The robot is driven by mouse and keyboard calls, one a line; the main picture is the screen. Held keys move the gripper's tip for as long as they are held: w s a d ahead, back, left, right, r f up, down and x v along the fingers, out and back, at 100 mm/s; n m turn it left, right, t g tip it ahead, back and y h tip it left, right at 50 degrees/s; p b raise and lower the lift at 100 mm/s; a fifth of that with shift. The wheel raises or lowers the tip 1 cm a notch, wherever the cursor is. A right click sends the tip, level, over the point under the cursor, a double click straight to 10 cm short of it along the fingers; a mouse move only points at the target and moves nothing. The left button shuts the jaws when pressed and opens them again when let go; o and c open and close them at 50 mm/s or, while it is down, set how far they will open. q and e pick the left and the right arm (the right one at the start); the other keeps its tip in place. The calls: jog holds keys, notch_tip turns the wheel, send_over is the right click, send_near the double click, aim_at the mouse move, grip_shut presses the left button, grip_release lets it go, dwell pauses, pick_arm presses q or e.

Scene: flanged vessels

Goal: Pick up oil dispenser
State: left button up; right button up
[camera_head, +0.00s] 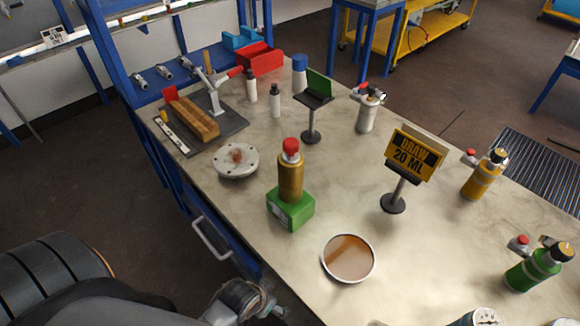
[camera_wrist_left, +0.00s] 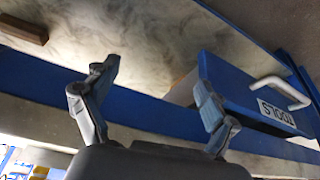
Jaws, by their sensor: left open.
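Several pump-style dispensers stand upright on the workbench in the head view: a silver one (camera_head: 367,110) at the back, a yellow one (camera_head: 482,177) at the right and a green one (camera_head: 533,268) at the front right. A gold bottle with a red cap (camera_head: 290,178) stands on a green block (camera_head: 290,208) near the middle. I cannot tell which is the oil dispenser. My left gripper (camera_wrist_left: 156,88) is open and empty in the left wrist view, beside the bench edge and drawer. No dispenser is between its fingers.
The workbench (camera_head: 250,205) also holds a round brown-filled dish (camera_head: 348,258), a white flange (camera_head: 237,160), a "DRAW 20 ML" sign (camera_head: 412,155), a green sign stand (camera_head: 318,88) and a clamp fixture (camera_head: 205,120). A blue "TOOLS" drawer (camera_wrist_left: 240,95) with a white handle is close to my left gripper.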

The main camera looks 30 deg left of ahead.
pick_arm(q)
notch_tip(320, 180, up, 13)
jog(key=w+t+p, duration=0.1)
jog(key=w+p, duration=0.1)
jog(key=n+t+y+p, duration=0.1)
jog(key=n+t+p, duration=0.1)
jog(key=t, duration=0.7)
send_near(285, 183)
jog(key=x, duration=0.5)
jog(key=p+x, duration=0.1)
jog(key=x, duration=0.1)
jog(key=shift+w+r, duration=0.25)
jog(key=shift+r, duration=0.05)
jog(key=shift+f+p+x, duration=0.15)
jog(key=shift+p+x, duration=0.3)
jog(key=shift+x, duration=0.95)
jog(key=shift+f+p+x, duration=0.2)
jog(key=shift+p+x, duration=0.25)
jog(key=shift+x, duration=0.95)
jog(key=shift+w+f, duration=0.15)
pick_arm(e)
notch_tip(285, 183, up, 7)
jog(key=d, duration=0.1)
jog(key=shift+w+d+r, duration=0.15)
jog(key=shift+w+r, duration=0.05)
jog(key=shift+w, duration=0.1)
